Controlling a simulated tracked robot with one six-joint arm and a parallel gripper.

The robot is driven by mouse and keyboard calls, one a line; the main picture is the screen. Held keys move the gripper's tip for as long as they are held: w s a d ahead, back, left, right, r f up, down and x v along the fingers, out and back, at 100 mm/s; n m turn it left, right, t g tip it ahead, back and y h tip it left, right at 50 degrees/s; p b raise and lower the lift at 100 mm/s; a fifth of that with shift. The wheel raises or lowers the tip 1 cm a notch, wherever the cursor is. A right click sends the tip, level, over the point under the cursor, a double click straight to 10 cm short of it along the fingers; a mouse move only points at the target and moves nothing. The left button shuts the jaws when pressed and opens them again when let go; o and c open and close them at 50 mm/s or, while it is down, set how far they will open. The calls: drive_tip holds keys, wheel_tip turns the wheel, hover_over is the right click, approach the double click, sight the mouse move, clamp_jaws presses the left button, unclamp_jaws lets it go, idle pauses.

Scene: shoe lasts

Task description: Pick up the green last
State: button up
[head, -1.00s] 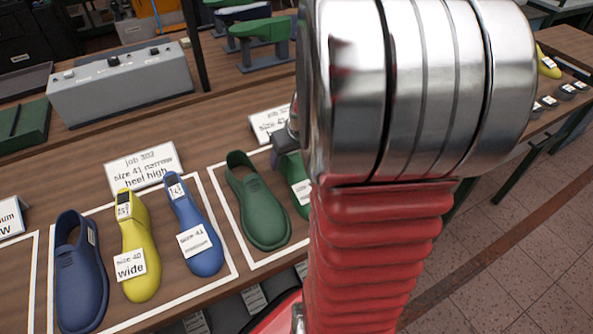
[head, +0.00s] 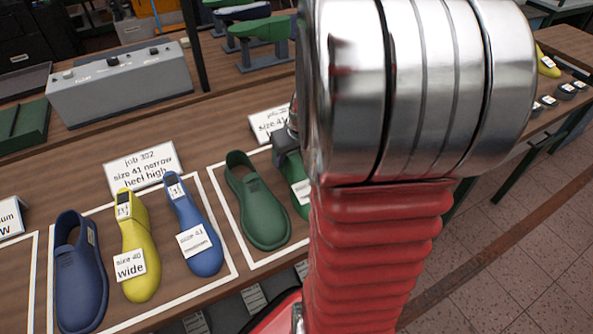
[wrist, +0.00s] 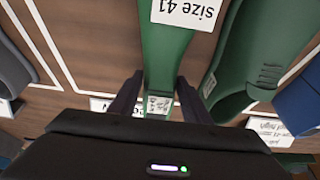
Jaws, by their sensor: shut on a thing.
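The green last (wrist: 166,50) has a white "size 41" label and a small tag at its heel end. In the wrist view my gripper (wrist: 159,90) has one dark finger on each side of that heel end and is shut on it. In the head view the green last (head: 299,183) lies within a white-outlined area, and my arm hides much of it. My gripper is only partly visible there, at the last's heel end. I cannot tell whether the last is clear of the table.
A green shoe (head: 258,205) stands close to the left of the last. A blue last (head: 192,225), a yellow last (head: 138,255) and a blue shoe (head: 80,275) share the neighbouring outlined area. Job cards (head: 143,168) stand behind. A grey control box (head: 120,82) is farther back.

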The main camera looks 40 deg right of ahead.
clamp_jaws()
drive_tip(key=shift+r, duration=0.1)
drive_tip(key=shift+r, duration=0.15)
wheel_tip(320, 180, up, 9)
drive_tip(key=shift+r, duration=0.3)
idle(0.6)
